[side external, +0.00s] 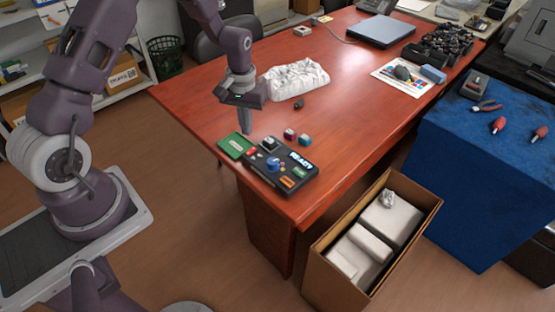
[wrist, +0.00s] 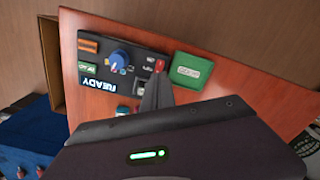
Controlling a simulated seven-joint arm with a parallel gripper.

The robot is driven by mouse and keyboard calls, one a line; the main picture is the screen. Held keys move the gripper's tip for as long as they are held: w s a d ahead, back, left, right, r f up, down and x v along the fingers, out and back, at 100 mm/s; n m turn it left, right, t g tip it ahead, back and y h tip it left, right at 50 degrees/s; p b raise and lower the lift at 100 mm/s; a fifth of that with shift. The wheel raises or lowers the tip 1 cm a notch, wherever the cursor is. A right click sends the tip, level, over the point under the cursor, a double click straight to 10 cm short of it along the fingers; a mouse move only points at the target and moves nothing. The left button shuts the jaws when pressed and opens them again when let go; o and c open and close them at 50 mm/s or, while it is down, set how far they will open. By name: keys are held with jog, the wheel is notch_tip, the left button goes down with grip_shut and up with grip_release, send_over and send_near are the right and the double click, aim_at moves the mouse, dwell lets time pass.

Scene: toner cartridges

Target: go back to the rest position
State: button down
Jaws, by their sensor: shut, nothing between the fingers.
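My gripper (side external: 244,122) is above the red-brown desk (side external: 345,122), over its near left part, with its fingers pointing down. The fingers are shut with nothing between them. They also show in the wrist view (wrist: 158,82), in front of part of a black control panel (wrist: 98,50). The panel (side external: 284,176) lies on the desk near its front edge, with a READY sign, a blue knob and coloured labels. A green card or pad (side external: 235,146) lies at the panel's left end; it also shows in the wrist view (wrist: 191,70).
Two small cartridges, one magenta (side external: 290,135) and one teal (side external: 305,139), stand behind the panel. A crumpled white bag (side external: 297,79) and a small dark piece (side external: 299,104) lie farther back. An open cardboard box (side external: 322,262) with white packing stands below the desk, beside a blue-covered table (side external: 465,170).

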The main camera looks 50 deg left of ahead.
jog(key=s+d+r+m+t, duration=0.1)
jog(key=s+d+r, duration=0.15)
jog(key=r, duration=0.45)
jog(key=s+d+r+m+t, duration=0.1)
jog(key=s+d+r, duration=0.15)
jog(key=r, duration=0.45)
jog(key=s+d+r+m+t, duration=0.1)
jog(key=s+d+r, duration=0.15)
jog(key=r, duration=0.55)
jog(key=s+d+r+m+t, duration=0.1)
jog(key=s+d+r, duration=0.1)
jog(key=s, duration=0.7)
jog(key=s+d+r+m+t, duration=0.1)
jog(key=s+d+r+m, duration=0.1)
jog(key=s, duration=0.6)
jog(key=shift+s+d+r+t, duration=0.2)
jog(key=shift+s+r+t, duration=0.15)
jog(key=shift+r, duration=0.35)
